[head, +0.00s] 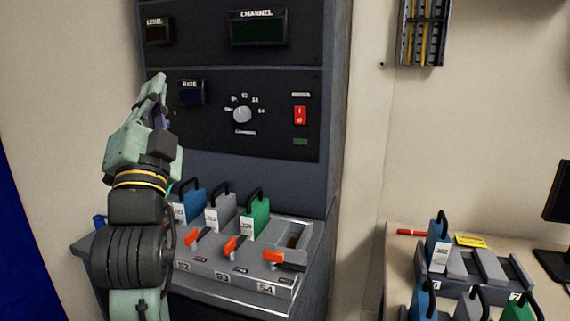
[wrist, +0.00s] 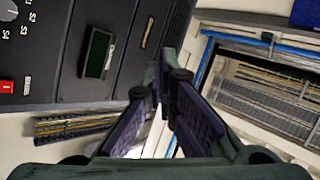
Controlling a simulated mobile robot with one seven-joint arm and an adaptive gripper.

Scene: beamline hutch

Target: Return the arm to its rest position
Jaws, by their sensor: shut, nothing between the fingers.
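My gripper (head: 156,90) is raised at the left in the head view, in front of the rack's left side and above the slotted shelf. In the wrist view my gripper (wrist: 158,78) has its fingertips together and nothing between them. My arm bends up from the lower left of the head view. It hides part of the shelf's left end.
The dark rack (head: 270,110) has a channel display (head: 258,28), a dial (head: 242,114) and a red switch (head: 300,114). Its shelf holds blue, grey and green (head: 256,218) handled blocks with orange levers (head: 284,260). A side bench (head: 400,262) carries more handled blocks and a monitor (head: 558,195).

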